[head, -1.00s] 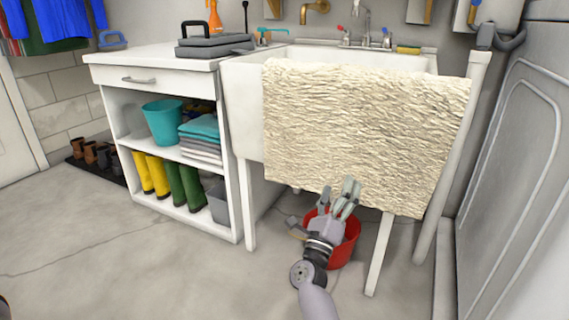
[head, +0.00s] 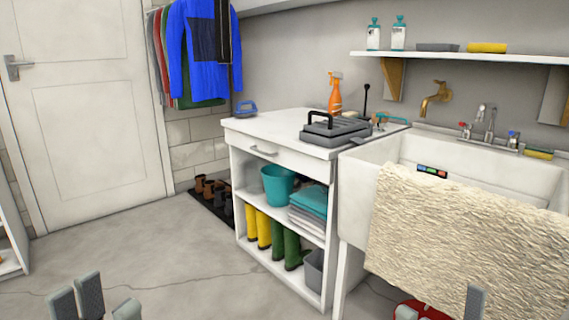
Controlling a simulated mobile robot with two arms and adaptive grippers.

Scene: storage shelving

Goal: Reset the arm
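My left gripper (head: 106,300) shows at the bottom left of the head view. Its grey fingers stand up and apart, with a gap and nothing held between them. The floor lies behind it. Of my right gripper (head: 475,302) only one grey finger shows at the bottom right, in front of the cream towel. The rest of it is below the picture, so its opening is hidden.
A cream towel (head: 460,240) hangs over the front of the white sink (head: 385,150). A red bucket (head: 412,311) is partly visible below. A white cabinet (head: 240,190) holds boots, towels and a teal bucket (head: 278,186). The floor (head: 165,255) at left is clear.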

